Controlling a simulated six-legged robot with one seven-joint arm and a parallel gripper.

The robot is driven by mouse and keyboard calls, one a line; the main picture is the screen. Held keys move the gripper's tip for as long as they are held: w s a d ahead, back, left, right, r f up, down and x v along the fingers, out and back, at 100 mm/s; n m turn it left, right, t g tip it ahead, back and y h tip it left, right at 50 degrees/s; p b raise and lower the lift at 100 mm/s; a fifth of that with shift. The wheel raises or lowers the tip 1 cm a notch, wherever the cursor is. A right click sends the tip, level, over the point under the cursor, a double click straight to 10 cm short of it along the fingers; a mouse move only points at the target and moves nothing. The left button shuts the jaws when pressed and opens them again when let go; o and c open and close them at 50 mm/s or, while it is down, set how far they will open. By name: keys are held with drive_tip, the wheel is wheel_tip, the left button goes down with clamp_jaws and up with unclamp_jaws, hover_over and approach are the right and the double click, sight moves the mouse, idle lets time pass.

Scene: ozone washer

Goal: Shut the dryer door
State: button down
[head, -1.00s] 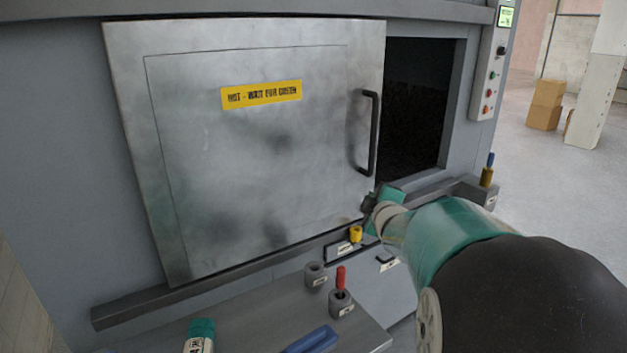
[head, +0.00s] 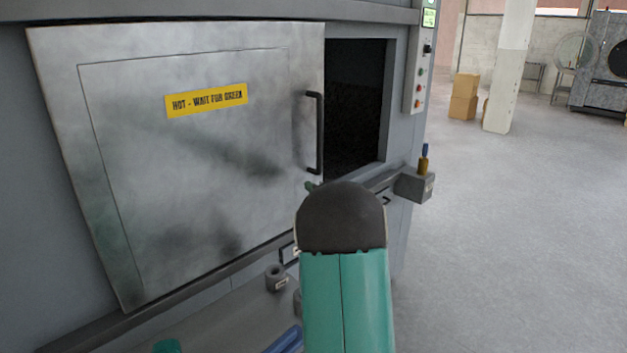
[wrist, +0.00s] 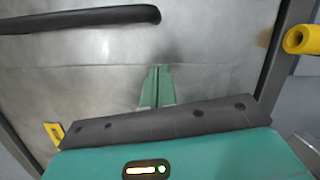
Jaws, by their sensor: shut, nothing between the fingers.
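The dryer door (head: 190,130) is a large smudged metal panel with a yellow "HOT - WAIT FOR GREEN" label. It stands to the left of a dark opening (head: 357,100), which shows uncovered on the right. Its black bar handle (head: 320,133) is upright near the door's right edge. In the wrist view the handle (wrist: 85,17) crosses the upper left, in front of the metal panel (wrist: 200,55). My gripper (wrist: 157,70) has its green fingers together and empty, pointing at the panel, apart from the handle. In the head view my arm hides most of the gripper, below the handle.
A rail (head: 230,270) runs under the door. A grey bracket (head: 415,186) with a yellow and blue plug juts out at the right. A control panel (head: 420,70) is right of the opening.

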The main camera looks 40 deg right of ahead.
drive_tip(key=w+d, duration=0.2)
drive_tip(key=d, duration=0.1)
drive_tip(key=w+d, duration=0.1)
drive_tip(key=shift+d+r, duration=0.15)
drive_tip(key=shift+r, duration=0.15)
drive_tip(key=shift+d, duration=0.1)
